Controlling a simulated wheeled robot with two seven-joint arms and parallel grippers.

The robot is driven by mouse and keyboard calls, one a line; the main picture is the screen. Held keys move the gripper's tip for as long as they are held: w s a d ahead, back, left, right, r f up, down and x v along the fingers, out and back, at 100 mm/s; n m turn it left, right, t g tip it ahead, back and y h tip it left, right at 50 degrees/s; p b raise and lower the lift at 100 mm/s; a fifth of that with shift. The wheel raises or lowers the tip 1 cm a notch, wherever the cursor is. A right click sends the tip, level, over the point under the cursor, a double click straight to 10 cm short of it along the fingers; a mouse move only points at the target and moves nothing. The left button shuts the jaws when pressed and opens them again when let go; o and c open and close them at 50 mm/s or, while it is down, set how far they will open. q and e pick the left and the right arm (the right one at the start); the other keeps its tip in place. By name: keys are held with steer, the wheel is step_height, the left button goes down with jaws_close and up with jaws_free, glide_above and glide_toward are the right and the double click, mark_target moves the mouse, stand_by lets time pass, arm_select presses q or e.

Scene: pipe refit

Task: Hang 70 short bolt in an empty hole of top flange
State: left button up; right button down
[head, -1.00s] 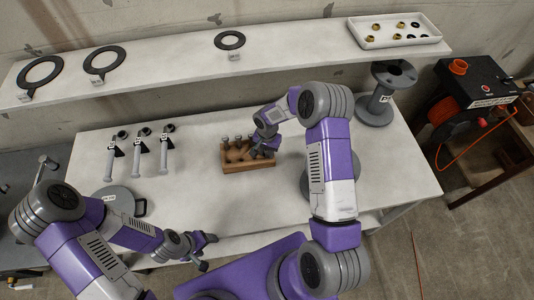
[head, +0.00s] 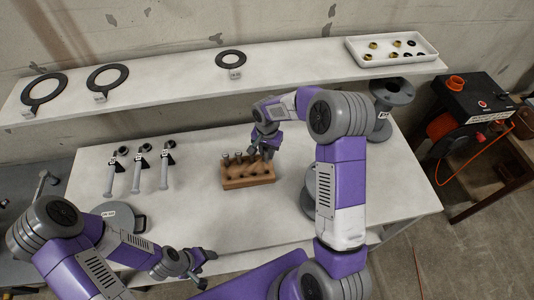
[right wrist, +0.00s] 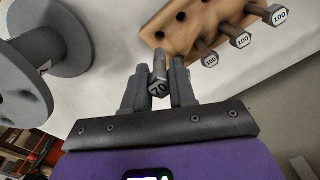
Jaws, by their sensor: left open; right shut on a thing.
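My right gripper (head: 264,149) is just above the back right of the wooden bolt block (head: 236,184). In the right wrist view it is shut on a short bolt (right wrist: 158,88), whose hex head reads 70. The bolt is clear of the block. Several bolts marked 100 (right wrist: 242,40) stand in the block beside empty holes. A grey flanged spool (head: 391,91) stands at the table's back right, its upper flange showing dark holes. A grey spool also shows in the right wrist view (right wrist: 42,85). My left gripper (head: 204,262) is open and empty near the table's front edge.
Several grey tools (head: 140,168) lie at the table's left, behind a round grey disc (head: 120,215). A shelf (head: 290,67) holds black rings (head: 107,77) and a white tray (head: 392,50) of small parts. My right arm partly hides a grey round part (head: 309,202).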

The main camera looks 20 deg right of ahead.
steer(key=shift+r+p, duration=1.1)
steer(key=shift+r, duration=0.85)
